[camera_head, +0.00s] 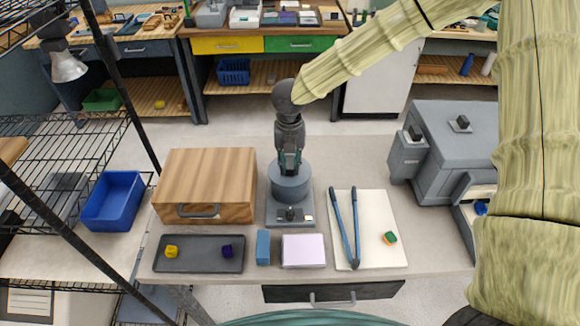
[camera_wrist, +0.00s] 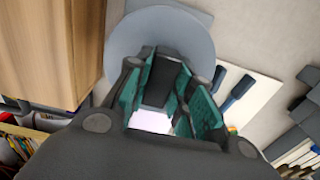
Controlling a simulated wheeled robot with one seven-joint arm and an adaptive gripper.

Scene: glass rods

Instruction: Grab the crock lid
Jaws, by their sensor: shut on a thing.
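The crock lid (camera_wrist: 124,48) is a round blue-grey disc in the wrist view, filling the upper middle behind my fingers. In the head view the crock (camera_head: 289,190) is a short grey cylinder on a flat grey base unit. My gripper (camera_head: 290,168) points down at the crock's top from above. In the wrist view my gripper (camera_wrist: 160,95) has its teal-padded fingers on either side of a dark block, apparently the lid's knob, and is shut on it. The fingers hide part of the lid. I cannot tell whether the lid is seated or slightly raised.
A wooden box (camera_head: 205,180) stands close left of the crock. A white board (camera_head: 375,215) with blue-handled tongs (camera_head: 345,235) lies right. A dark tray (camera_head: 200,262), blue block (camera_head: 263,247) and pale lilac block (camera_head: 303,252) lie in front. A grey machine (camera_head: 450,150) stands at right.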

